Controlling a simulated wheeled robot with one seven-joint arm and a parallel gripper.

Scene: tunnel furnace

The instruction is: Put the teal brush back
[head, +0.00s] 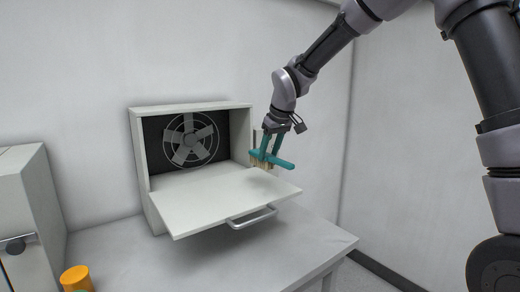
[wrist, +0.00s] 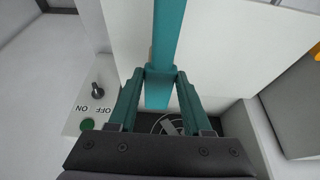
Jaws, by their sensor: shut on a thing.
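The teal brush (head: 286,163), with tan bristles (head: 262,165) below, is held in my gripper (head: 266,153). In the wrist view, the teal handle (wrist: 168,32) runs between the fingertips of my gripper (wrist: 160,72), which are shut on it. The brush is above the right part of the lowered furnace door (head: 225,198); I cannot tell the exact gap. The furnace (head: 140,165) stands open on the table, with a fan (head: 190,140) at its dark back wall. The brush's place is not clear from these views.
The door's handle (head: 252,217) sticks out over the table (head: 270,262). An orange cylinder (head: 76,279) stands at the front left, near a grey cabinet (head: 35,200). The wrist view shows a panel with an ON/OFF switch (wrist: 97,91) and green button (wrist: 87,124).

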